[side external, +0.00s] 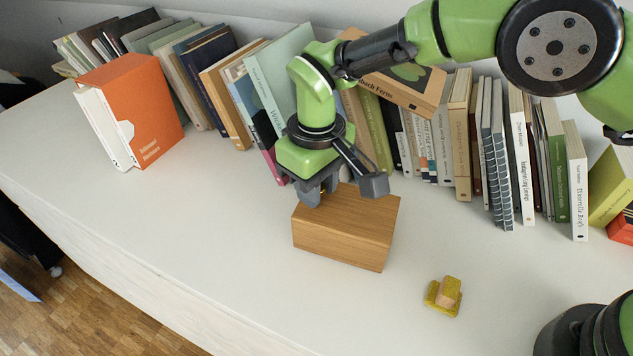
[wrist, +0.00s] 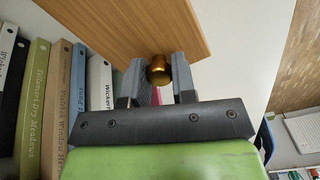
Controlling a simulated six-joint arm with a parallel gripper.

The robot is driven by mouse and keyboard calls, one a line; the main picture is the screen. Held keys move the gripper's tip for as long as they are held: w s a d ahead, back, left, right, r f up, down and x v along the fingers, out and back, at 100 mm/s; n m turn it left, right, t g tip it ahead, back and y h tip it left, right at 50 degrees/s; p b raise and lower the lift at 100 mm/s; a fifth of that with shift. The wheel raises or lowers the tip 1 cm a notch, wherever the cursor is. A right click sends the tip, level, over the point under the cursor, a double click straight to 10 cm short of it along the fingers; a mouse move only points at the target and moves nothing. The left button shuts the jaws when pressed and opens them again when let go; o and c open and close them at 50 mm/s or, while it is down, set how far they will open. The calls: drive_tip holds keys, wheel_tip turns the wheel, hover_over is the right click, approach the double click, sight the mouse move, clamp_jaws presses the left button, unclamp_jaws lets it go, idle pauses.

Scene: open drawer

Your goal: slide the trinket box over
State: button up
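The trinket box appears to be the brown wooden box (side external: 338,238), which stands on the white surface with its plain long face toward the side camera. In the wrist view its wood (wrist: 130,25) fills the top, and a small gold knob (wrist: 158,68) sticks out from it. My gripper (side external: 318,195) points down at the box's far left side in the side view. In the wrist view its two dark fingers (wrist: 161,75) stand on either side of the knob, with little or no gap. The knob is hidden in the side view.
A row of books (side external: 415,135) stands close behind the box, and an orange slipcase (side external: 150,110) stands at the left. A small yellow and wooden piece (side external: 445,295) lies to the front right. The white surface (side external: 220,240) is clear at left and front, ending at a front edge.

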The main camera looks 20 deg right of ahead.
clamp_jaws()
drive_tip(key=shift+s+a, duration=0.1)
drive_tip(key=s+a, duration=0.7)
drive_tip(key=shift+s+a, duration=0.4)
drive_tip(key=o, duration=0.9)
unclamp_jaws()
drive_tip(key=shift+r, duration=0.15)
wheel_tip(320, 180, up, 10)
